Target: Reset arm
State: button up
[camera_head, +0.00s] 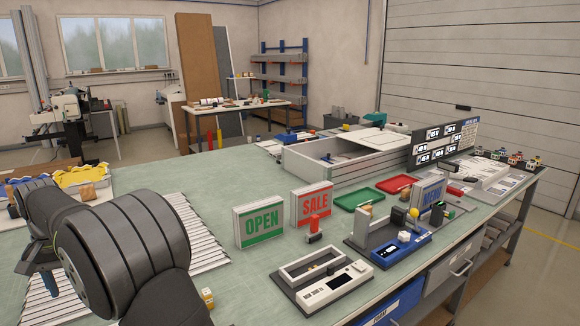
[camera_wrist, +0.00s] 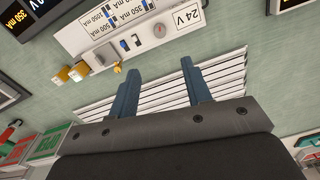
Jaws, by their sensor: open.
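In the wrist view my gripper (camera_wrist: 160,72) has its two blue fingers spread apart, with nothing between them. Behind the fingertips lies a stack of white ribbed strips (camera_wrist: 228,72), and the fingers hang over it. In the head view my dark arm fills the lower left above the ribbed white strips (camera_head: 196,240). Most of my gripper is hidden there behind the arm links. The OPEN sign (camera_head: 262,223) and the SALE sign (camera_head: 312,204) stand upright on the bench to the right of the arm.
In the wrist view a white power panel (camera_wrist: 130,32) marked 24 V lies beyond the fingertips. In the head view a white and grey fixture (camera_head: 322,283), a blue-fronted device (camera_head: 404,247), red and green trays (camera_head: 359,195) and a large grey box (camera_head: 335,170) occupy the bench's right side.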

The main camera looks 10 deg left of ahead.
notch_tip(320, 180, down, 15)
jog(key=shift+s+a+r, duration=0.1)
jog(key=shift+a, duration=0.05)
jog(key=shift+r, duration=0.15)
dwell(0.4)
notch_tip(320, 180, up, 17)
notch_tip(320, 180, down, 17)
jog(key=shift+f, duration=0.2)
jog(key=n, duration=0.8)
jog(key=shift+r+n, duration=0.1)
jog(key=shift+n, duration=0.2)
jog(key=n, duration=0.4)
jog(key=shift+a+n+h, duration=0.1)
jog(key=shift+n+h, duration=0.2)
jog(key=shift+n, duration=2.4)
